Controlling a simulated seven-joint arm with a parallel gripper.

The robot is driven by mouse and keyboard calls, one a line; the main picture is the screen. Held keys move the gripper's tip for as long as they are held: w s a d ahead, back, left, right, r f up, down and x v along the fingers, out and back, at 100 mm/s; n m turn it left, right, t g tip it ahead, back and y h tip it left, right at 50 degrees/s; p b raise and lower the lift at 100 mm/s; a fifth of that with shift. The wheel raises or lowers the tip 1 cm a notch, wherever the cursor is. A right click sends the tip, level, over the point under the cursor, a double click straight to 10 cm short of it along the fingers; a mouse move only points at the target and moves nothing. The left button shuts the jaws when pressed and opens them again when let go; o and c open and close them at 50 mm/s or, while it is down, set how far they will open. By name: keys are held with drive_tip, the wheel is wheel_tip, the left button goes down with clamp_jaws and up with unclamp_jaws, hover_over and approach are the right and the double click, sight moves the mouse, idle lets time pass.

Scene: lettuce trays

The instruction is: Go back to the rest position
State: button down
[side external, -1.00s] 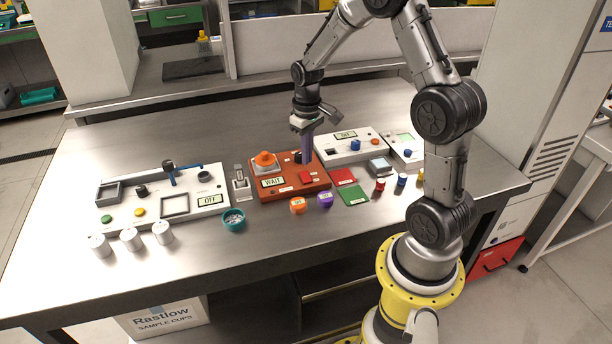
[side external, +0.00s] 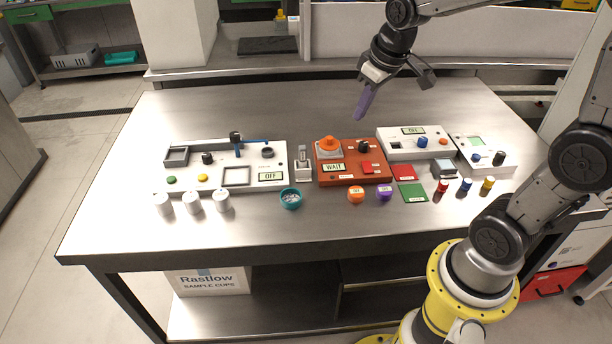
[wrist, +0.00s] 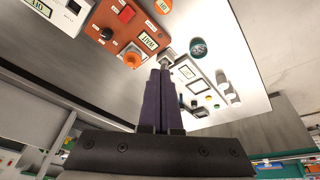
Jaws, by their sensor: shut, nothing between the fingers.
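My gripper (side external: 363,102) hangs above the back of the steel table (side external: 240,112), clear of everything. Its purple fingers are together with nothing between them. In the wrist view the purple fingers (wrist: 160,100) also lie side by side. Below them is the orange-red panel (side external: 350,177) with an orange knob, a black knob, a red button and a display reading WAIT. The fingers are apart from the panel.
A white panel reading OFF (side external: 240,177) is at the left, with white cups (side external: 192,202) in front. Two white panels stand at the right (side external: 410,152). A teal bowl (side external: 290,199), orange and purple pots, and coloured cards line the front. The table's back left is clear.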

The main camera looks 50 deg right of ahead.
drive_tip(key=s+a+r+n+t, duration=0.1)
drive_tip(key=s+a+r+t, duration=0.1)
drive_tip(key=s+a+r, duration=0.55)
drive_tip(key=s+f, duration=0.5)
drive_tip(key=s, duration=0.4)
drive_tip(key=shift+a+f+y, duration=0.2)
drive_tip(key=shift+f+y, duration=0.15)
drive_tip(key=shift+y, duration=0.05)
